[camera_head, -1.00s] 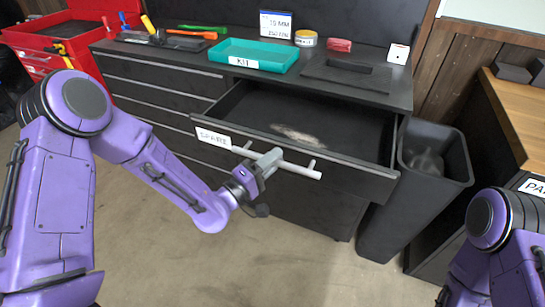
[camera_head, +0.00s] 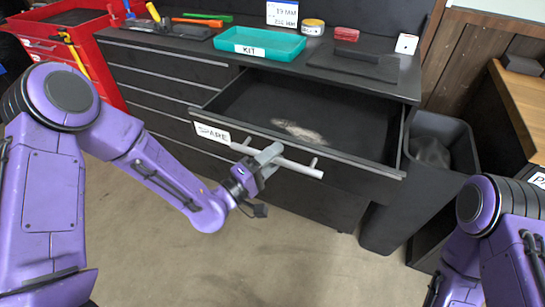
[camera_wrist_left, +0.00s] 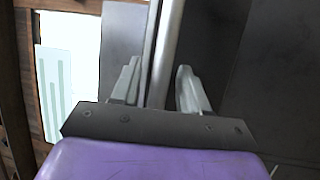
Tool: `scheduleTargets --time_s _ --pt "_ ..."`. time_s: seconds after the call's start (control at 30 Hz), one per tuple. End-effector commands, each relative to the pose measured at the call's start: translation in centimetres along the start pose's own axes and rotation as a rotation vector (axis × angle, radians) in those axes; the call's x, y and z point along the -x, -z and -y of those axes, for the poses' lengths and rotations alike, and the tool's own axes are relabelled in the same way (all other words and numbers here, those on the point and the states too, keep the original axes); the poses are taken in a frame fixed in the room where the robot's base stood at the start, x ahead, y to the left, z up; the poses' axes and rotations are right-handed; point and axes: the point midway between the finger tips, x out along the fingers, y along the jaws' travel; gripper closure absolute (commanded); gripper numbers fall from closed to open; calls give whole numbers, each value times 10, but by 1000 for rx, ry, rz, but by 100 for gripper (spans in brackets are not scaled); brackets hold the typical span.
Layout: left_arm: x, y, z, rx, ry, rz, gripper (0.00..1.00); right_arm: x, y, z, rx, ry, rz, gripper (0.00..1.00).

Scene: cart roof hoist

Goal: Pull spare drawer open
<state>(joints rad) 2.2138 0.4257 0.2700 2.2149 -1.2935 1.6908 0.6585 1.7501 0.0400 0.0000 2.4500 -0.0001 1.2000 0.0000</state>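The spare drawer (camera_head: 361,169) stands far out of the dark cabinet, its front bearing a white "SPARE" label (camera_head: 213,133). A light grey bar handle (camera_head: 300,166) runs along the front. My left gripper (camera_head: 267,155) is at the handle's left part, with a finger over the bar.
A teal "KIT" tray (camera_head: 288,47) and tools lie on the cabinet top (camera_head: 205,45). A red tool chest (camera_head: 90,50) stands at left. A dark bin (camera_head: 440,125) stands close to the drawer's right end. The floor (camera_head: 290,250) in front is clear.

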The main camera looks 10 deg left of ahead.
Motion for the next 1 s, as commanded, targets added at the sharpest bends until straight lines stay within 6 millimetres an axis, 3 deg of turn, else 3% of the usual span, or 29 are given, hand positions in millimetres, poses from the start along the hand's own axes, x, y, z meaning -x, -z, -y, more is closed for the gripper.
scheduleTargets --time_s 0.17,0.5,0.6,1.0 --pt "8 1 2 0 1 -2 56 -3 -1 0 0 0 0 57" --pt "84 1 2 3 -1 -5 56 -20 -9 2 0 0 0 57" --pt "98 1 1 1 0 -3 56 -22 -9 2 0 0 0 57" --pt "106 0 0 0 0 -1 56 -22 -9 2 0 0 0 57"
